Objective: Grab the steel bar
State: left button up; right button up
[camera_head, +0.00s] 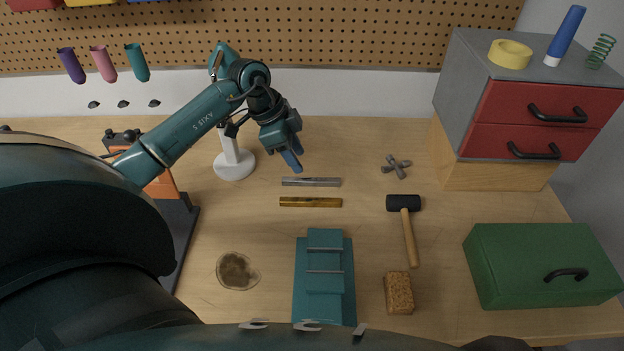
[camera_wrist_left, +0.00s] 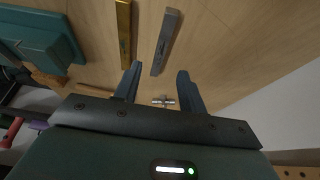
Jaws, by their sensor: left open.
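The steel bar (camera_head: 311,182) is a short grey bar lying flat on the wooden table, just behind a similar brass-coloured bar (camera_head: 310,202). In the left wrist view the steel bar (camera_wrist_left: 166,40) runs away from the fingers, with its near end appearing between the two fingertips. The brass bar (camera_wrist_left: 124,30) lies to its left there. My left gripper (camera_head: 293,161) hangs above the table behind the steel bar's left part. In the left wrist view its two blue fingers (camera_wrist_left: 159,69) are apart, with nothing held. My right gripper does not show.
A teal block fixture (camera_head: 325,285) stands in front of the bars. A mallet (camera_head: 409,235), a sponge-like block (camera_head: 399,293) and a cross-shaped metal piece (camera_head: 396,166) lie to the right. A white stand (camera_head: 233,163) is left of my gripper. A green box (camera_head: 540,262) sits at right.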

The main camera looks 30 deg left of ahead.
aim_at(309, 179)
pick_arm(q)
jog(key=shift+x, duration=3.45)
jog(key=shift+a, duration=0.1)
jog(key=shift+c, duration=0.5)
grip_shut()
